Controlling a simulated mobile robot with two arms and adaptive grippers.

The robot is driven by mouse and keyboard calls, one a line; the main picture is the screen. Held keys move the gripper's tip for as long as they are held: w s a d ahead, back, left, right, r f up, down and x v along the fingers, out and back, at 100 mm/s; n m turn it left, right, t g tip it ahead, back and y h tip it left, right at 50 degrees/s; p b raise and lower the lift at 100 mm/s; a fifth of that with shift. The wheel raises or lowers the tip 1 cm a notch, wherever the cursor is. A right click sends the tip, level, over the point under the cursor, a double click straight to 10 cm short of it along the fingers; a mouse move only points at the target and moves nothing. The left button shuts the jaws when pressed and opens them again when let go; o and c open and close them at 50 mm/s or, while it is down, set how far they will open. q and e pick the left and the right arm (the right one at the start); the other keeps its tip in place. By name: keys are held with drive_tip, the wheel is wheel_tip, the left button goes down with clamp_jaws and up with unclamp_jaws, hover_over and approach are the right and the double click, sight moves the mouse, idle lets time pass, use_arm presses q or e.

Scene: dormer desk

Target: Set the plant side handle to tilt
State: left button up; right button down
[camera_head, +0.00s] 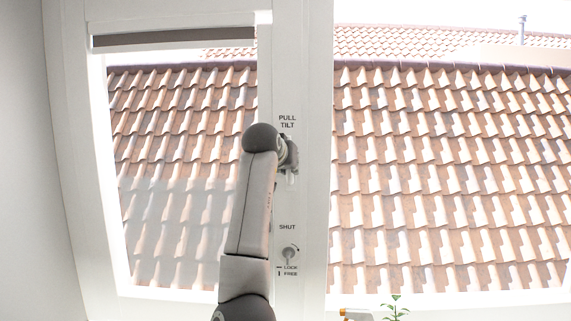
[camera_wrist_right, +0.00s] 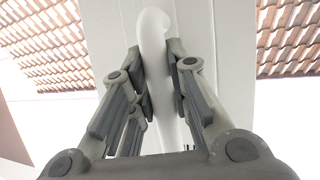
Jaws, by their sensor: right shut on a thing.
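The white window handle (camera_wrist_right: 155,40) stands between the fingers of my right gripper (camera_wrist_right: 163,85) in the right wrist view, its curved end rising past the fingertips. The fingers are shut on it from both sides. In the head view my right gripper (camera_head: 290,155) is at the central window post, just below the printed words PULL and TILT (camera_head: 287,121). My arm and gripper hide most of the handle there, so its exact angle cannot be told. My left gripper is not in view.
Lower on the post (camera_head: 314,200) are the word SHUT and a small lock knob (camera_head: 289,255) marked LOCK and FREE. A green plant (camera_head: 395,308) shows at the bottom edge, right of the post. Window panes with tiled roofs outside lie on both sides. A dark blind (camera_head: 175,38) tops the left pane.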

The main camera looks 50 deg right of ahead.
drive_tip(key=shift+s+d+m, duration=0.1)
drive_tip(key=shift+s+m, duration=0.05)
drive_tip(key=shift+m, duration=0.15)
idle(0.4)
drive_tip(key=c, duration=1.3)
unclamp_jaws()
drive_tip(key=shift+c, duration=0.2)
drive_tip(key=v, duration=1.2)
drive_tip(key=shift+s+d, duration=0.1)
drive_tip(key=shift+d, duration=0.05)
